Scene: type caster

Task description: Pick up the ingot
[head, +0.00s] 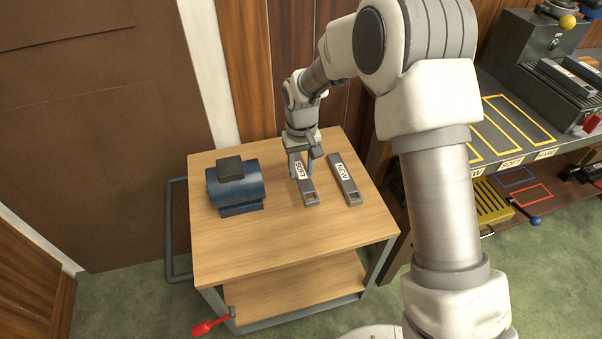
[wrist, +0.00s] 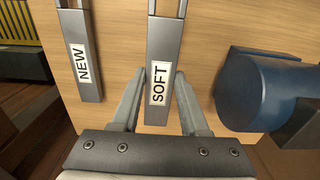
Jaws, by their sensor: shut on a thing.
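A grey bar-shaped ingot labelled SOFT (head: 308,191) lies on the wooden cart top, with a square hole at its near end. It also shows upright in the middle of the wrist view (wrist: 163,45). My gripper (head: 301,164) is over its far, labelled end, with one finger on each side. In the wrist view my gripper (wrist: 160,76) is shut on the SOFT ingot. The ingot looks at or very near the cart top; I cannot tell a gap under it. A second grey ingot labelled NEW (head: 344,180) lies to its right, apart from my gripper.
A blue motor-like cylinder (head: 236,186) stands left of the ingots on the cart (head: 262,252). The cart's near part is clear. A dark bench (head: 488,100) with yellow-outlined slots is at the right. A wood-panelled wall is close behind the cart.

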